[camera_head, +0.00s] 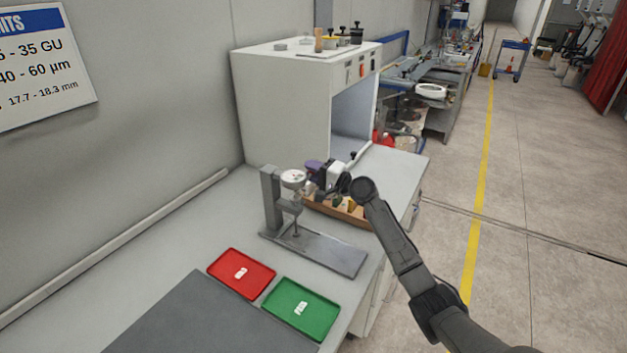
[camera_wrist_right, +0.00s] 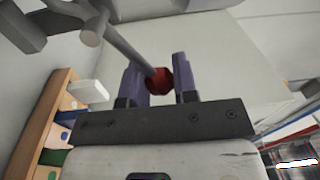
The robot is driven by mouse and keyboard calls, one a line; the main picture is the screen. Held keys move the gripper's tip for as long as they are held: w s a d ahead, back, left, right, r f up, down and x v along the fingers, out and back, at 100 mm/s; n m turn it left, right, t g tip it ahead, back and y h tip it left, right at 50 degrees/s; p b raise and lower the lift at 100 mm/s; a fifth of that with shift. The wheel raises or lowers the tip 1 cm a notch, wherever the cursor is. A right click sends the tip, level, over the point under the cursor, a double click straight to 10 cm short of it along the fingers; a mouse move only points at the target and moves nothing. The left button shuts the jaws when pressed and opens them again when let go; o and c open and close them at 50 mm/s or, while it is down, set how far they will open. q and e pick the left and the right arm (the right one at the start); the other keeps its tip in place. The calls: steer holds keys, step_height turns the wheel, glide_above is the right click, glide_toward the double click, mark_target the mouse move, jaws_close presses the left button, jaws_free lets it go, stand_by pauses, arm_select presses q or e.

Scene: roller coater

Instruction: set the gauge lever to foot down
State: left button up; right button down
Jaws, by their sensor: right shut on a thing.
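The gauge stand (camera_head: 272,205) stands on the bench, with a round white dial (camera_head: 293,177) on its arm and a flat grey base (camera_head: 320,252). Its foot (camera_head: 296,233) shows as a thin stem above the base; I cannot tell whether it touches. My right gripper (camera_head: 311,169) is beside the dial on its right. In the right wrist view my right gripper (camera_wrist_right: 159,83) is shut on the red knob (camera_wrist_right: 158,80) at the end of the grey gauge lever (camera_wrist_right: 125,48). The lever is hidden in the head view. My left gripper is not in view.
A red tray (camera_head: 225,273) and a green tray (camera_head: 283,318) lie in front of the gauge. A wooden rack (camera_head: 352,217) with coloured items stands close behind it, under my right wrist. A white cabinet (camera_head: 280,100) stands at the back.

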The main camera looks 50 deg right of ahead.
steer(key=shift+a+r+n+b, duration=0.3)
steer(key=shift+r+n+b, duration=0.25)
steer(key=shift+n, duration=0.45)
steer(key=shift+r, duration=0.1)
steer(key=c, duration=0.9)
jaws_free()
steer(key=shift+s, duration=0.1)
steer(key=s+f, duration=0.1)
steer(key=s, duration=1.2)
steer(key=shift+s+d+p, duration=0.3)
steer(key=shift+d+p, duration=0.1)
steer(key=shift+d, duration=0.05)
